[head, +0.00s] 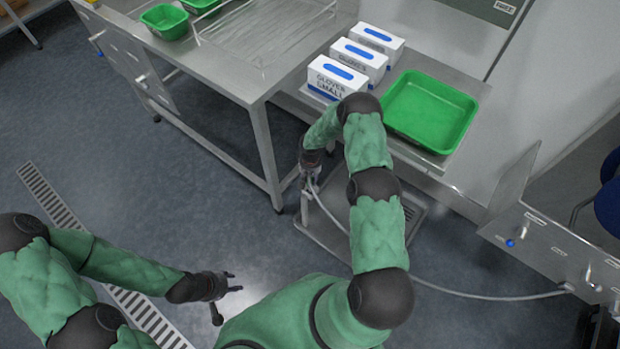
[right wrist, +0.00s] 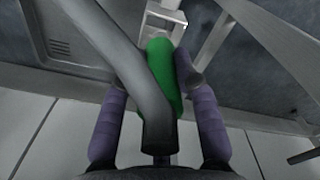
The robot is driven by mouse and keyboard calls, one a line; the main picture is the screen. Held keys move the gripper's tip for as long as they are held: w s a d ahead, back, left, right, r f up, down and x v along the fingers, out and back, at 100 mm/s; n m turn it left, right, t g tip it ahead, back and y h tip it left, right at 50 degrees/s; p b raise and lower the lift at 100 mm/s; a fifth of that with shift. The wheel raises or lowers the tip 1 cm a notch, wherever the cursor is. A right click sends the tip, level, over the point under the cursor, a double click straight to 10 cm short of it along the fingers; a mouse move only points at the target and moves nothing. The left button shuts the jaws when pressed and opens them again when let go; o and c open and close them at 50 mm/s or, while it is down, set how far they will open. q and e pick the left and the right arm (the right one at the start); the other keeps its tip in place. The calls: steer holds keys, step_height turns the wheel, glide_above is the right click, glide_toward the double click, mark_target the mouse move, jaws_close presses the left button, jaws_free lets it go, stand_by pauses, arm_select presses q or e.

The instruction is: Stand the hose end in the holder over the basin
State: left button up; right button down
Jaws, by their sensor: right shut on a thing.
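My right gripper (head: 308,178) is shut on the hose end (right wrist: 160,75), which looks green between the fingers in the right wrist view. The grey hose (head: 460,291) runs from the panel at the right, behind my right arm, up to this gripper. The basin (head: 322,240) is a shallow metal tray on the floor, partly hidden by my right arm. A light upright piece (head: 304,208) shows just below the gripper; I cannot tell whether it is the holder. A metal bracket (right wrist: 165,18) lies beyond the hose end in the right wrist view. My left gripper (head: 222,294) is open and empty.
A steel table (head: 225,75) with green trays stands at the upper left. A side shelf carries glove boxes (head: 338,78) and a green tub (head: 432,108). A metal panel (head: 555,250) stands at the right. Floor at the left is clear, with a drain grate (head: 60,212).

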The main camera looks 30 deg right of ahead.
mark_target(310, 185)
steer(key=shift+b, duration=0.45)
stand_by(1.1)
steer(key=shift+f, duration=0.15)
stand_by(0.3)
steer(key=shift+f+b, duration=0.35)
steer(key=shift+b, duration=0.05)
steer(key=shift+f+b, duration=0.85)
steer(key=shift+f, duration=0.1)
steer(key=shift+f+b, duration=0.7)
steer(key=shift+f, duration=0.55)
steer(key=c, duration=0.8)
jaws_free()
steer(key=shift+c, duration=0.2)
step_height(310, 185, up, 12)
